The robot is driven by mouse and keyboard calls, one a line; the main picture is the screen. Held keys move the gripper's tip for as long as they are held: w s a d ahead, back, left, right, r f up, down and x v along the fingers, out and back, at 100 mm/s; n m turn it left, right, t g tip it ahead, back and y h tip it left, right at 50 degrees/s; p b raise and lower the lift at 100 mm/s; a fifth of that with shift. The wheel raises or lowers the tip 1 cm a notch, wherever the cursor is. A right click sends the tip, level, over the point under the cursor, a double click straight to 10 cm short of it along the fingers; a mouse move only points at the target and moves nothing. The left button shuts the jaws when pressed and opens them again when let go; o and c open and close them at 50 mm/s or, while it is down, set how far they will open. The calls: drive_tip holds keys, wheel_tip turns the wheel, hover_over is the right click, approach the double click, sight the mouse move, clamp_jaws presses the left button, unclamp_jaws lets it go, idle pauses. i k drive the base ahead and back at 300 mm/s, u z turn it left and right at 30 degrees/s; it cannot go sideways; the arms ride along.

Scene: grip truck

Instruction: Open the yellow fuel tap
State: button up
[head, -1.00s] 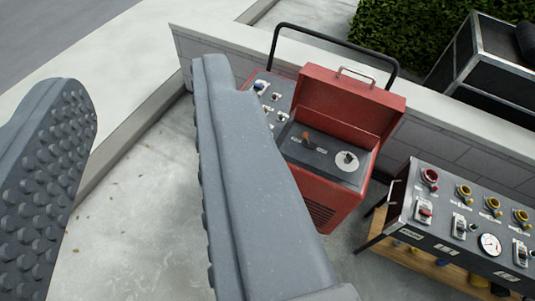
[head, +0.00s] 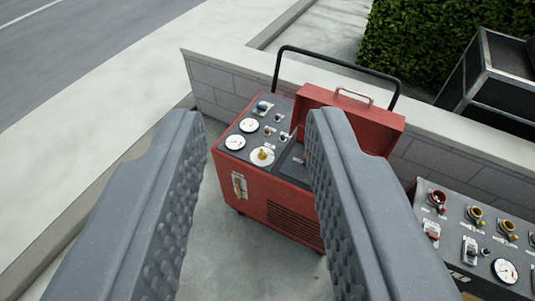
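A red wheeled machine (head: 262,207) stands in front of a low wall. Its grey top panel (head: 233,155) carries dials and small knobs. A small yellow knob sits on a white disc (head: 263,156) at the panel's front edge. A brass-yellow lever on a pale plate (head: 239,187) is on the machine's front face. I cannot tell which of the two is the fuel tap. My gripper (head: 256,118) is open and empty, its studded fingers apart, with the panel showing between them. The right finger hides much of the open compartment under the raised red lid (head: 352,118).
A black handlebar (head: 335,62) arches behind the machine. A grey control box (head: 476,235) with red and yellow knobs stands at the right. A black case (head: 495,75) and a hedge (head: 440,35) are behind the wall (head: 215,82). Bare pavement lies at left.

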sight(262, 155)
drive_tip(key=z, duration=0.05)
drive_tip(key=i, duration=1)
drive_tip(key=u, duration=0.15)
drive_tip(key=k, duration=0.7)
drive_tip(key=z, duration=0.5)
drive_tip(key=i, duration=1)
drive_tip(key=u, duration=0.1)
